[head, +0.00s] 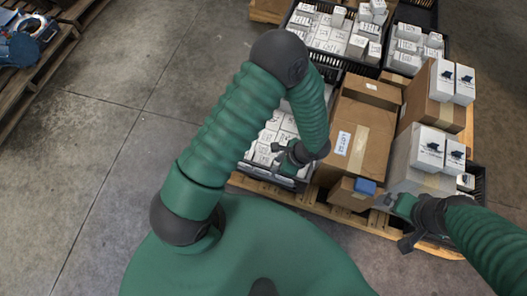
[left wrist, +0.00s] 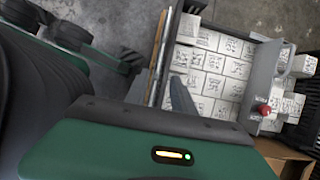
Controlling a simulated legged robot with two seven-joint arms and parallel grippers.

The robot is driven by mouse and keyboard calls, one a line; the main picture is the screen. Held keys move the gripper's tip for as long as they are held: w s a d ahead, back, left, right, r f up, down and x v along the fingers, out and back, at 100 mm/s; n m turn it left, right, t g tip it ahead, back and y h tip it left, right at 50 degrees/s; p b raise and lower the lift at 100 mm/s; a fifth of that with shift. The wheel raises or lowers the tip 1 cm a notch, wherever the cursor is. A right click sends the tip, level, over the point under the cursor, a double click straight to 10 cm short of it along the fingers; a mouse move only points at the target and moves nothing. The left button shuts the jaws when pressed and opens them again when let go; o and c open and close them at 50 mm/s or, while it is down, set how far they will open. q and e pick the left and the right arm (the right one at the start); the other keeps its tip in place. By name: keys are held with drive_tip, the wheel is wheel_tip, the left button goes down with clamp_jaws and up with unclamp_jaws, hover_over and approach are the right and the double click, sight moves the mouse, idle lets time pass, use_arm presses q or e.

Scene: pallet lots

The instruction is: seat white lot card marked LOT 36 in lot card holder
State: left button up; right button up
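I cannot make out a white card marked LOT 36 or a lot card holder for certain in either view. A white label with blue lettering (head: 343,143) is on the large cardboard box; its number is too small to read surely. My left gripper (head: 280,153) is over the black crate of white boxes, its fingers apart with nothing visible between them. In the left wrist view a grey upright piece with a red knob (left wrist: 264,110) stands at the crate's right side. My right gripper (head: 385,201) is beside a small blue item (head: 365,186); its fingertips are too small to judge.
The black crate (head: 284,182) with white boxes, the large cardboard box (head: 368,118) and several cartons stand on a wooden pallet (head: 330,211). More crates (head: 337,64) of white boxes are at the back. Another pallet (head: 40,72) is at upper left. Concrete floor between is clear.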

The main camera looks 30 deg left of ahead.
use_arm(q)
drive_tip(key=b+x, duration=0.2)
drive_tip(key=x, duration=0.4)
drive_tip(key=b+x, duration=0.3)
drive_tip(key=x, duration=0.1)
drive_tip(key=shift+s+a+f, duration=0.15)
drive_tip(key=shift+a+f, duration=0.15)
drive_tip(key=shift+a, duration=0.05)
drive_tip(key=shift+a+f, duration=0.15)
drive_tip(key=shift+f, duration=0.05)
drive_tip(key=shift+r, duration=0.1)
clamp_jaws()
